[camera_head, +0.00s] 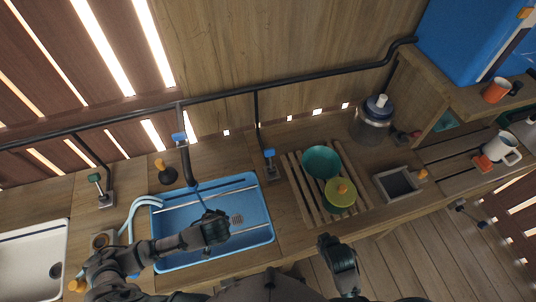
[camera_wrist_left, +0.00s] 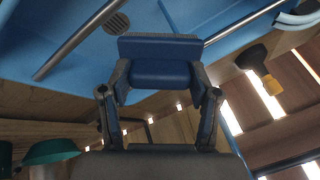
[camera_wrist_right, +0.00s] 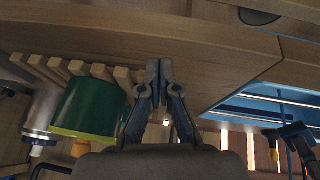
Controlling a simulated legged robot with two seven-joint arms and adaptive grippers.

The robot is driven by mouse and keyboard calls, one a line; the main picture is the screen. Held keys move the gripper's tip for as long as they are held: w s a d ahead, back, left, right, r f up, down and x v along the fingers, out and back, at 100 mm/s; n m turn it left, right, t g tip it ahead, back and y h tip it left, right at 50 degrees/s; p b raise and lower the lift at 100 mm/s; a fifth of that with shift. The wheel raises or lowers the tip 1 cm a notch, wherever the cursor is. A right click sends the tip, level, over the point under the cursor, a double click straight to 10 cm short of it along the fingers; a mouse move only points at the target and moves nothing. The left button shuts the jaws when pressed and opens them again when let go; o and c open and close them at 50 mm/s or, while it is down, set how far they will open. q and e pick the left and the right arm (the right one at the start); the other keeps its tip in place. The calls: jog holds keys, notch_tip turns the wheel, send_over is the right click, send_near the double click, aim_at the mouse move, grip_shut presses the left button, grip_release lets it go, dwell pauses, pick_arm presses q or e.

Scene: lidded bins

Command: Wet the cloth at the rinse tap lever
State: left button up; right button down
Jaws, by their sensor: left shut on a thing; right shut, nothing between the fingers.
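A small post with a blue top (camera_head: 269,154) stands right of the basin; I cannot tell which part is the rinse tap lever. My right gripper (camera_wrist_right: 160,70) is shut and empty, by the counter's front edge in the head view (camera_head: 338,262).
A slatted rack (camera_head: 298,190) holds a teal bowl (camera_head: 321,161) and a green-yellow lidded pot (camera_head: 340,195). A black plunger-like thing (camera_head: 166,173) stands behind the basin's left end. A white sink (camera_head: 32,260) is at left.

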pick_arm(q)
jog(key=shift+d+f, duration=0.1)
jog(key=shift+d, duration=0.05)
jog(key=shift+a+f, duration=0.1)
jog(key=shift+a, duration=0.2)
pick_arm(e)
jog(key=w+a+r+n+t+y, duration=0.4)
jog(key=w+a+r+n+t, duration=0.4)
jog(key=w+a+r+n, duration=0.7)
pick_arm(q)
jog(key=shift+s+d, duration=0.1)
pick_arm(e)
jog(key=n, duration=0.2)
send_near(270, 154)
jog(key=x, duration=0.6)
jog(key=shift+a, duration=0.2)
jog(key=shift+w+f, duration=0.2)
jog(key=shift+w, duration=0.4)
pick_arm(q)
jog(key=shift+d, duration=0.1)
